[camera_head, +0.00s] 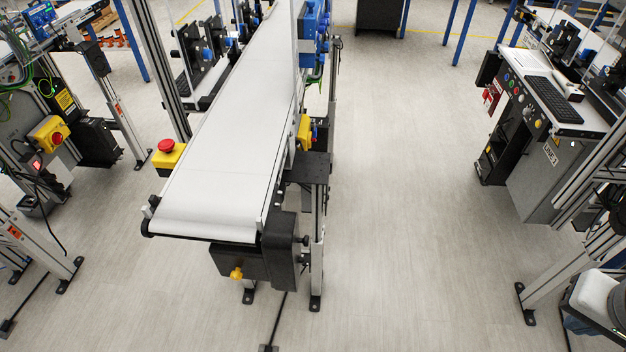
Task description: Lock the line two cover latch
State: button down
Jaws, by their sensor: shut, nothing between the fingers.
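I cannot make out the cover latch of line two in this view. A grey control cabinet (549,184) stands at the right, with a sloped panel of buttons and a keyboard on top. A small label (550,156) on its side seems to read "LINE" with a number too small to be sure of. A white belt conveyor (222,163) runs from the near middle to the back; no latch can be told on it. My gripper is not in view.
A red emergency stop on a yellow box (168,154) stands beside the belt's left edge. Another yellow stop box (49,135) is at the left. Metal frame legs (540,296) stand at the lower right. The floor (408,190) between conveyor and cabinet is clear.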

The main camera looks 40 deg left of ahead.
aim_at(305, 260)
jog(key=u, duration=2.35)
jog(key=i, duration=0.55)
jog(key=z, duration=0.05)
jog(key=k, duration=1.1)
jog(key=z, duration=0.4)
jog(key=i, duration=0.4)
jog(key=z, duration=0.05)
